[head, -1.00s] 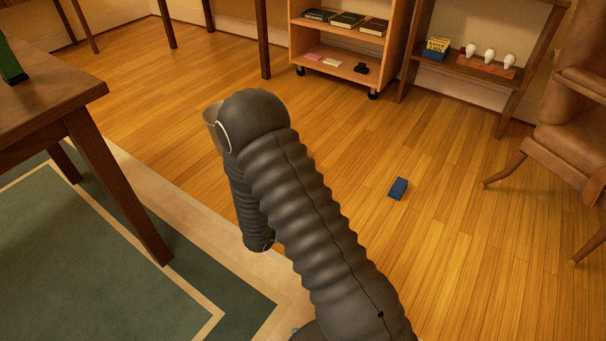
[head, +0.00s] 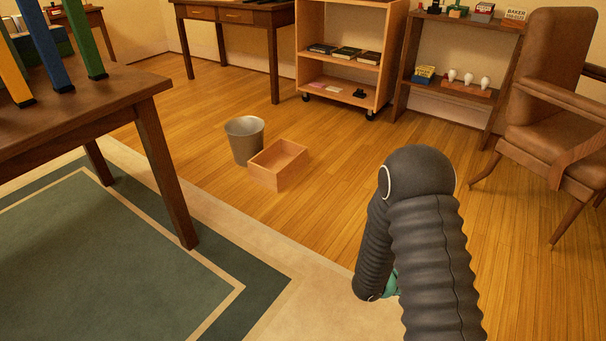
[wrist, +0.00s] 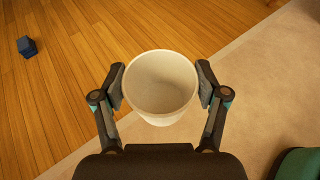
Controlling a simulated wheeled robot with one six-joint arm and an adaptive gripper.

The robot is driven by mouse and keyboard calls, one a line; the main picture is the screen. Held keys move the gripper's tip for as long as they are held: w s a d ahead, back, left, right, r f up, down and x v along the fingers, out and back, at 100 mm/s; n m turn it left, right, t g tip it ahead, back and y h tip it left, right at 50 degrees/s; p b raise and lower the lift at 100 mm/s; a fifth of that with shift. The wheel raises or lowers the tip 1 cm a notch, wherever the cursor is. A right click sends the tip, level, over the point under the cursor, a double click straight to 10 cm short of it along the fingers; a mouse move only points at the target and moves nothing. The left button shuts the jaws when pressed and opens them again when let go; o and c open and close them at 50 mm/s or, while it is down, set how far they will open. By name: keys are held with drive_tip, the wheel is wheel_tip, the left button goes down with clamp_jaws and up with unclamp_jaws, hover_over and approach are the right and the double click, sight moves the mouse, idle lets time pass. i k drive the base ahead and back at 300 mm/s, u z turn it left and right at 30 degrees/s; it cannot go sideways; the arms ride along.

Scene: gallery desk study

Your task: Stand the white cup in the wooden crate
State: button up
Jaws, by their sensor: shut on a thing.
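The white cup (wrist: 160,84) is upright in the wrist view, its open mouth towards the camera and empty inside. My gripper (wrist: 161,86) is shut on it, one finger pad on each side. In the head view my arm hides the cup and most of the gripper; only a bit of teal (head: 390,284) shows beside the arm. The wooden crate (head: 278,165) stands open on the wood floor, left of my arm and farther away. The inside that shows looks empty.
A grey metal bin (head: 245,140) stands against the crate's left side. A dark table (head: 90,110) is at the left. A wheeled shelf (head: 350,88) and a brown chair (head: 556,110) stand farther back. A blue block (wrist: 27,46) lies on the floor. Floor right of the crate is clear.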

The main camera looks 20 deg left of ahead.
sight(279, 163)
drive_tip(key=z, duration=0.05)
drive_tip(key=i, duration=1.1)
drive_tip(key=u, duration=0.25)
drive_tip(key=i, duration=1.55)
drive_tip(key=u, duration=1.25)
drive_tip(key=i, duration=0.85)
drive_tip(key=u, duration=1.25)
drive_tip(key=i, duration=0.35)
drive_tip(key=u, duration=0.25)
